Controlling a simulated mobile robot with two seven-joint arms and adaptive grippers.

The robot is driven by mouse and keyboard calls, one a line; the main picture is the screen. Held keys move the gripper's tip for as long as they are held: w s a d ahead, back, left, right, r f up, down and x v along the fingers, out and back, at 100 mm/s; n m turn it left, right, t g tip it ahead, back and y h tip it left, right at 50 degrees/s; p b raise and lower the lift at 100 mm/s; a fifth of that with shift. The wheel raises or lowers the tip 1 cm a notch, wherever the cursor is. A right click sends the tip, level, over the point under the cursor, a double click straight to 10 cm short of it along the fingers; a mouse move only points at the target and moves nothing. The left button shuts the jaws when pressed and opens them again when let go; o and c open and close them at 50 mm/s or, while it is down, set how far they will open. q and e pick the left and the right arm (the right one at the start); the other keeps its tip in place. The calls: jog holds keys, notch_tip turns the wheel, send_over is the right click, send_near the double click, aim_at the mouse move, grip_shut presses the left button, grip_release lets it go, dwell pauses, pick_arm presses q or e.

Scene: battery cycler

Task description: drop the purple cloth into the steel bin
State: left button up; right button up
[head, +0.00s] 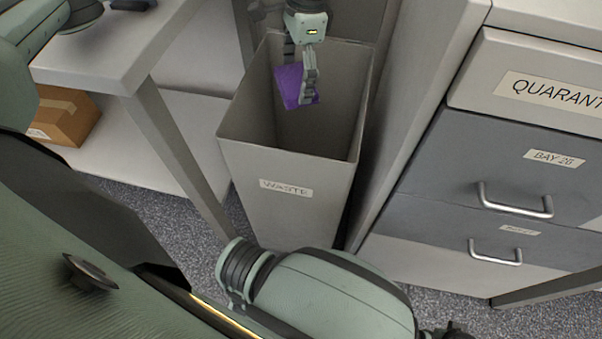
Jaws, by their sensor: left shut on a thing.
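The purple cloth (289,84) hangs from my left gripper (302,88), which is shut on it. The gripper points down over the open mouth of the steel bin (285,205), which bears a label reading WASTE. The cloth is inside the outline of the bin's opening, toward its back left; its exact height against the rim is hard to tell. The bin stands upright on the floor and no contents show inside. My right gripper is not clearly seen; only part of my other arm shows at the bottom.
A table (110,60) with a lower shelf stands left of the bin, with a cardboard box (64,115) on the shelf. A grey drawer cabinet (480,200) with handles and labels stands to the right. The bin sits in the gap between them, on speckled carpet (190,228).

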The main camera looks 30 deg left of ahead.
pick_arm(q)
jog(key=o, duration=0.9)
jog(key=r, duration=0.8)
jog(key=w+d+r, duration=0.1)
jog(key=r, duration=0.3)
jog(key=f, duration=0.8)
jog(key=s+a+f, duration=0.1)
jog(key=f, duration=0.3)
notch_tip(320, 180, up, 3)
jog(key=shift+f, duration=0.15)
jog(key=shift+r, duration=0.7)
